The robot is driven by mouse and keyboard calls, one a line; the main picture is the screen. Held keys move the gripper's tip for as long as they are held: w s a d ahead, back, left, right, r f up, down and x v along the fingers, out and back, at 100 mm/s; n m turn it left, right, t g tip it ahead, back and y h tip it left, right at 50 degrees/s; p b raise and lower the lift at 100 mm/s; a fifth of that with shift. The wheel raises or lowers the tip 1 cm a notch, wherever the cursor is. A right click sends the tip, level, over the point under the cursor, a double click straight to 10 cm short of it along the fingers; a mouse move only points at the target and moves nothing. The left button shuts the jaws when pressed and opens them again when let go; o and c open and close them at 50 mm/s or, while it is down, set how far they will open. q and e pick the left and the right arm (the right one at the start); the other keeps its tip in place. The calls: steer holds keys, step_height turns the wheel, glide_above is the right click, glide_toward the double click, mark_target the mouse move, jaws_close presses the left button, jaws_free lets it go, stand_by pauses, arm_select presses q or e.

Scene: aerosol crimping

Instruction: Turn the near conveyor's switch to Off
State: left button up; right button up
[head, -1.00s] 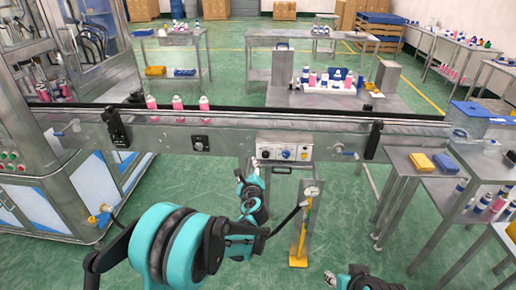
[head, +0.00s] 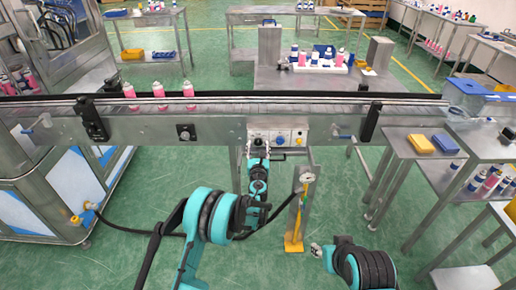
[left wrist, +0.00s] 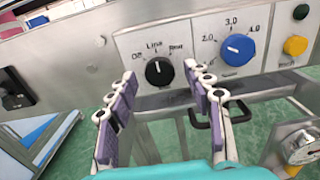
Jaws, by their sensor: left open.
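The near conveyor (head: 222,128) runs across the head view, with a white switch panel (head: 288,137) on its front. In the left wrist view, the black selector switch (left wrist: 159,72) has Off, Line and Rear marks; its white pointer appears to point up toward Line. My left gripper (head: 258,146) is open in front of the panel's left part. In the left wrist view its purple-padded fingers (left wrist: 160,78) stand on both sides of the switch, with no clear contact. The gripper hides the switch in the head view. My right gripper (head: 320,251) is low at the right, away from the conveyor.
A blue dial (left wrist: 236,49) sits right of the switch, with green and yellow buttons beyond. A black handle (left wrist: 210,124) is below the panel. A post with a gauge (head: 307,178) stands on the floor. Pink bottles (head: 160,93) stand on the belt.

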arm_select(q)
steer(key=shift+w, duration=0.35)
steer(key=c, duration=1.2)
steer(key=shift+o, duration=0.2)
steer(key=n, duration=0.5)
steer(key=shift+n, duration=2.5)
